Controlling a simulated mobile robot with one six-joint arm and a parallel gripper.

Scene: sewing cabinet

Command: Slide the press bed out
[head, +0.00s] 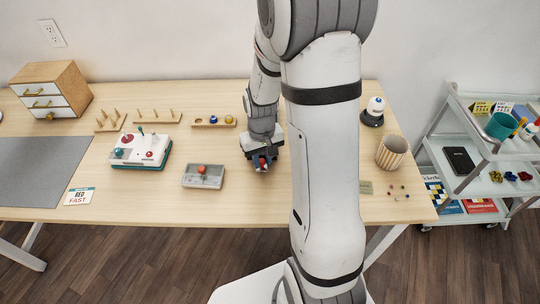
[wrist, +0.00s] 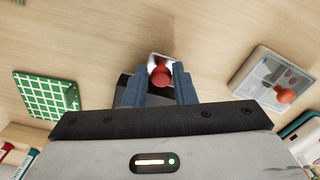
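A small red knob (wrist: 160,76) with a pale patch (wrist: 160,59) just beyond it shows between my fingertips in the wrist view. The knob seems to belong to the press bed, but my fingers and wrist hide most of what is around it. A dark block (wrist: 122,90) shows beside and behind the fingers. My gripper (head: 262,163) points down at the table in the head view; its two blue-grey fingers stand on either side of the knob in the wrist view (wrist: 160,80). The gap is about as wide as the knob; I cannot tell whether they touch it.
A grey box with a red knob (head: 203,176) stands left of my gripper, with a joystick box (head: 140,150) farther left. A striped cup (head: 391,152) stands at right. The table front is mostly clear.

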